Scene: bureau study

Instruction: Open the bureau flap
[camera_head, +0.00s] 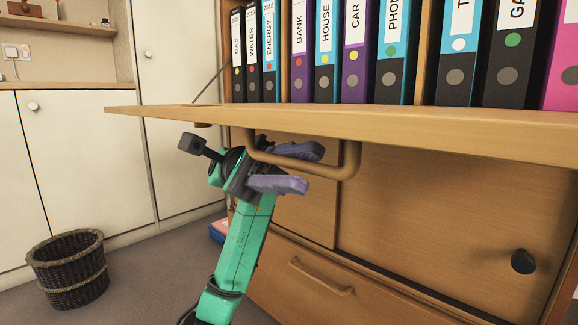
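The bureau flap (420,121) is down and looks about level, its edge running across the view. Its wooden bar handle (310,168) hangs below the flap. My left gripper (291,168) is under the flap at the left part of this handle. Its two purple fingers are spread apart, one above and one below the bar in the picture. I cannot tell whether they touch the bar. My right gripper is not in view.
Several labelled binders (393,50) stand in the bureau above the flap. Below are a sliding door with a dark round knob (523,261) and a drawer with a wooden handle (320,279). A wicker basket (68,270) stands on the floor at the left.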

